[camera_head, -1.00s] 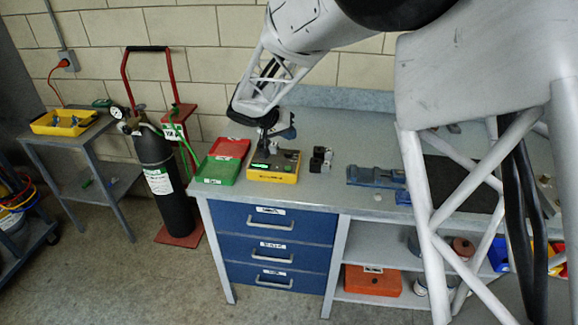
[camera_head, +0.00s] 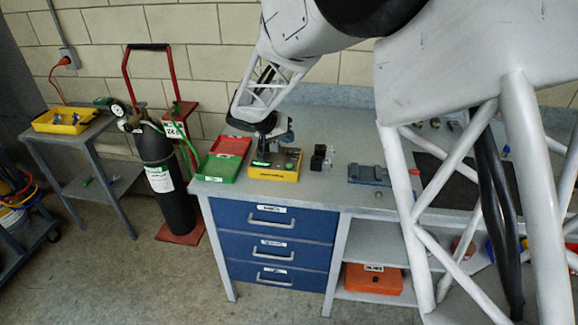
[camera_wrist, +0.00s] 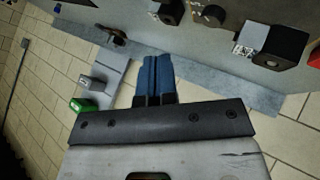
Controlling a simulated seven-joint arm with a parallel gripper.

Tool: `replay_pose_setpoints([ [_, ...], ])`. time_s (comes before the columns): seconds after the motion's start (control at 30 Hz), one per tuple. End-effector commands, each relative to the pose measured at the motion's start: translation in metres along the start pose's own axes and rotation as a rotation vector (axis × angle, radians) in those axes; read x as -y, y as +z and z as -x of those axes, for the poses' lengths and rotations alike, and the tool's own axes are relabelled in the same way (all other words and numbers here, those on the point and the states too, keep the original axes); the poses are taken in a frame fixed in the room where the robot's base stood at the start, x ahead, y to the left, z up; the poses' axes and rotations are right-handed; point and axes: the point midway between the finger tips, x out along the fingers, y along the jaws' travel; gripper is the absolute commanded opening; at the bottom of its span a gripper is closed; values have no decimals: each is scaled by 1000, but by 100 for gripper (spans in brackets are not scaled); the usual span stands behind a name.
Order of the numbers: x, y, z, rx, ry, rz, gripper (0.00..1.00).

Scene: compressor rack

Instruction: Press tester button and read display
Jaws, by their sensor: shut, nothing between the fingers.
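The tester is a yellow box (camera_head: 274,173) with a dark top, standing on the left part of the workbench. A green lit patch, likely its display, shows at the left of its top; any reading is too small to make out. My gripper (camera_head: 263,151) is at the tester's top, pointing down over its back left part. I cannot tell whether it touches. The button is not clearly visible and may be hidden by my gripper. In the wrist view my blue-grey fingers (camera_wrist: 157,78) are together with nothing between them.
Red (camera_head: 230,146) and green (camera_head: 218,168) trays lie left of the tester. Small black blocks (camera_head: 321,158) and a blue fixture (camera_head: 368,175) stand to its right. A gas cylinder (camera_head: 162,178) on a red cart stands left of the workbench (camera_head: 330,198).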

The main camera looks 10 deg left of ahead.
Motion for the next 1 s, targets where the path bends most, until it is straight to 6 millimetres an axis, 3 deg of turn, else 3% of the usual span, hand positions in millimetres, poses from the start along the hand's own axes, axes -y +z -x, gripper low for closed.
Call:
replay_pose_setpoints([
  [0.5, 26, 26, -36, 1, 1, 1, 0],
  [1.0, 36, 36, -49, 0, 0, 0, 0],
])
